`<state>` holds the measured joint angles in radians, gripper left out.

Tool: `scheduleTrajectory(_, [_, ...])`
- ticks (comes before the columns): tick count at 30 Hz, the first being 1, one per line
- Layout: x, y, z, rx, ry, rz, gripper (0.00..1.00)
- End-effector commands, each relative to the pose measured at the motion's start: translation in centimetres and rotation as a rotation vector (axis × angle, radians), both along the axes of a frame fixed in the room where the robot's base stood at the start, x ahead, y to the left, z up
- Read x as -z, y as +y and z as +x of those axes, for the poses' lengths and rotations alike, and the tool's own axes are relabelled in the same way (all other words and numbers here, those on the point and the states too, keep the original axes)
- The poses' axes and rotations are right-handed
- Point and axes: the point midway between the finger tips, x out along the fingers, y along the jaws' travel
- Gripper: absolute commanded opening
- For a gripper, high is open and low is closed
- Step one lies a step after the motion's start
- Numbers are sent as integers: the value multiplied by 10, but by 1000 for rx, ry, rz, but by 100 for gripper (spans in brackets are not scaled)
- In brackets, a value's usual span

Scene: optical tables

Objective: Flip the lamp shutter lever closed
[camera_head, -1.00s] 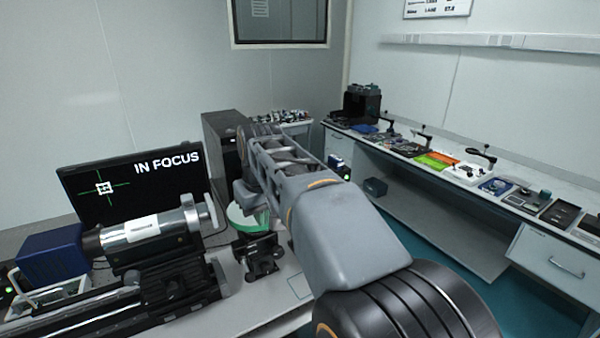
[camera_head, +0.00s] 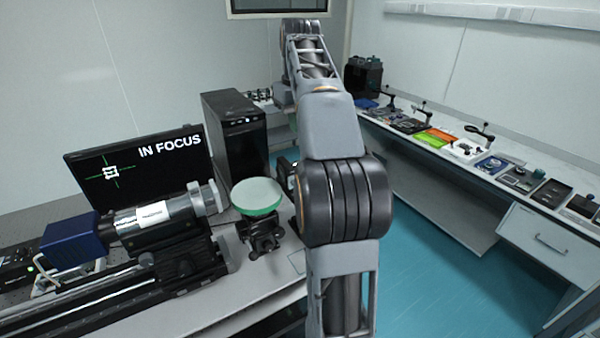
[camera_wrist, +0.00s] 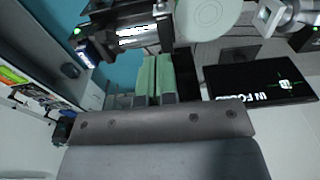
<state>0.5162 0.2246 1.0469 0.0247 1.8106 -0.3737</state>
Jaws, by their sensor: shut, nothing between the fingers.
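No shutter lever can be made out in either view. A dark box with a green light and a blue part (camera_wrist: 95,52), possibly the lamp, shows at the upper left of the wrist view. In the head view my arm covers most of that area. My gripper (camera_wrist: 155,60) shows its two green fingers side by side, shut and empty. In the wrist view its tips point toward the bench equipment and appear apart from the box.
A round pale green-rimmed disc on a mount (camera_head: 257,194) stands beside a silver tube (camera_head: 150,216). A monitor (camera_head: 140,172) reads "IN FOCUS". A black computer tower (camera_head: 236,135) stands behind. A cluttered side bench (camera_head: 420,148) runs along the right, with clear teal floor (camera_head: 440,270) before it.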

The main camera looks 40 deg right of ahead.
Motion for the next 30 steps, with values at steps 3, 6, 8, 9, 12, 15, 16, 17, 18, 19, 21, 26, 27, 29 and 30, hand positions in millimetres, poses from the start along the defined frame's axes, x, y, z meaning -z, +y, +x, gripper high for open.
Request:
scheduleTrajectory(3, [5, 0, 0, 0, 2, 1, 0])
scheduleTrajectory(6, [16, 0, 1, 0, 2, 1, 0])
scheduleTrajectory(8, [25, 0, 1, 0, 2, 1, 0])
scheduleTrajectory(9, [33, 0, 1, 0, 3, 1, 0])
scheduleTrajectory(12, [52, 0, 2, 0, 4, 2, 0])
scheduleTrajectory(15, [71, 0, 4, 0, 3, 1, 0])
scheduleTrajectory(16, [77, 0, 4, 0, 2, 1, 0])
scheduleTrajectory(17, [83, 0, 5, 0, 3, 1, 0])
scheduleTrajectory(18, [90, 0, 5, 0, 2, 1, 0])
scheduleTrajectory(19, [95, 0, 6, 0, 3, 1, 0])
scheduleTrajectory(21, [104, 0, 4, 0, 1, 0, 0])
scheduleTrajectory(26, [120, 1, -6, -1, 1, 0, 0])
scheduleTrajectory(27, [122, 2, -7, -1, 0, 0, 0])
scheduleTrajectory(29, [126, 2, -9, 0, 0, 0, 0])
scheduleTrajectory(30, [129, 2, -11, 0, 0, 0, 0])
